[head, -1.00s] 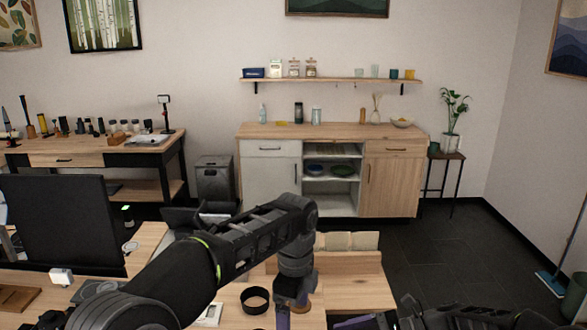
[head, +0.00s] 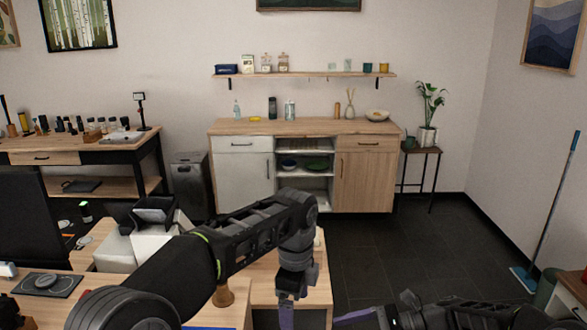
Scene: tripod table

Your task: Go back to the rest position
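My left arm reaches across the lower middle of the head view and bends down. Its gripper (head: 287,312) points down near the bottom edge, beside the front wooden table (head: 262,288). Only part of its purple fingers shows, so its opening cannot be told. My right arm lies low at the bottom right. Its gripper (head: 352,317) points left, with a purple finger partly cut off by the bottom edge. Its opening cannot be told either. No object is visible in either gripper.
A small wooden knob-like piece (head: 223,295) stands under my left arm. White boxes with a black tray (head: 153,213) are at the left. A sideboard (head: 357,180) stands at the back wall. Dark floor (head: 400,250) is open at the right, with a broom (head: 548,215).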

